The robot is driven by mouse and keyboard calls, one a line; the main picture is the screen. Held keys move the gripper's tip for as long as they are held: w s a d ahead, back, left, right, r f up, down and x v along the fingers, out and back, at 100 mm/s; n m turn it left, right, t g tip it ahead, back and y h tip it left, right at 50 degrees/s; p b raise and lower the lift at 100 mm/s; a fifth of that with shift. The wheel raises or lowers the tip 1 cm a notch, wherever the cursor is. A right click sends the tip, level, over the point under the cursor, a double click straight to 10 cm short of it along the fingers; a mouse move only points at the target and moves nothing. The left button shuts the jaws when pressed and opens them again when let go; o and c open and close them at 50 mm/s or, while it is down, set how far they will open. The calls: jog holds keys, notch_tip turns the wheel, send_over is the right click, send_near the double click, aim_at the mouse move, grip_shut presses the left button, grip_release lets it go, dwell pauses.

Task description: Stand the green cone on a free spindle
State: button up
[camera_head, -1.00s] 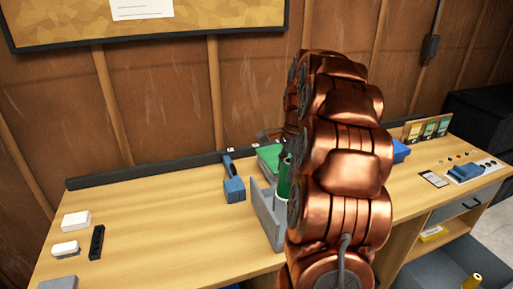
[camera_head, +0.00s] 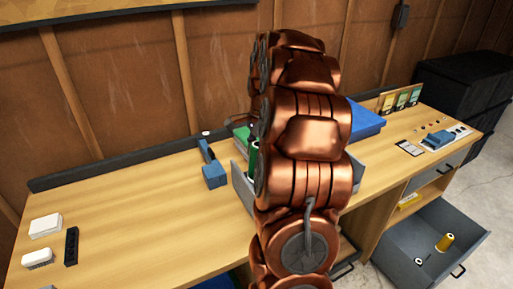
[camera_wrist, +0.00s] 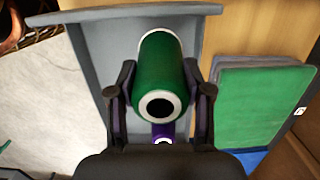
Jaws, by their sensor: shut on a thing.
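The green cone (camera_wrist: 160,80) is between the two fingers of my gripper (camera_wrist: 160,100) in the wrist view, its pale end with a dark hole facing the camera. My gripper is shut on it. Below it is a grey walled holder (camera_wrist: 95,75). A purple cone (camera_wrist: 162,131) shows just past the green one, partly hidden by my gripper. In the head view the green cone (camera_head: 253,158) shows beside my arm, over the grey holder (camera_head: 241,188). My arm hides the gripper there. I see no bare spindle clearly.
A green pad (camera_wrist: 262,100) lies right of the holder in the wrist view. An open drawer (camera_head: 400,262) holds a yellow cone (camera_head: 445,242). The bench's left middle is clear.

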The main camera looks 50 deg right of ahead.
aim_at(256, 170)
jog(key=shift+f+b, duration=0.85)
jog(key=shift+f, duration=2.35)
jog(key=shift+f, duration=0.3)
jog(key=o, duration=1.3)
jog(key=r, duration=0.8)
jog(key=d+r, duration=0.1)
jog(key=r, duration=0.3)
jog(key=shift+s+d, duration=0.1)
jog(key=shift+s, duration=0.1)
